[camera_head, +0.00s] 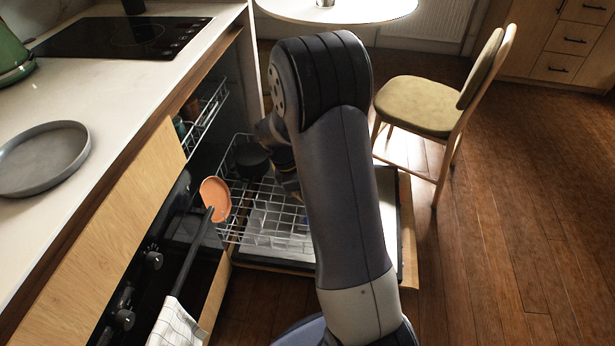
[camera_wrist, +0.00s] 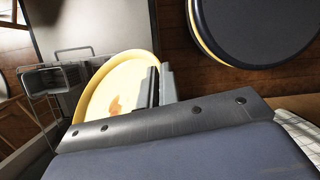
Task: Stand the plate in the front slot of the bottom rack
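In the wrist view a pale yellow plate (camera_wrist: 100,92), with an orange patch, lies right at my fingertips. My gripper (camera_wrist: 157,82) has its two fingers close together on either side of the plate's right edge, and it looks shut on it. In the head view an orange plate (camera_head: 215,198) shows tilted at the left front of the bottom rack (camera_head: 262,222); I cannot tell whether it is the same plate or touches the rack. The rack is pulled out over the open dishwasher door. My arm hides its right part and my fingertips.
A grey plate (camera_head: 42,158) lies on the counter by the cooktop (camera_head: 120,38). A dark pot or bowl (camera_head: 250,160) seems to be at the rack's back. The oven handle with a towel (camera_head: 178,325) is at the front left. A chair (camera_head: 425,105) stands right; floor beyond is clear.

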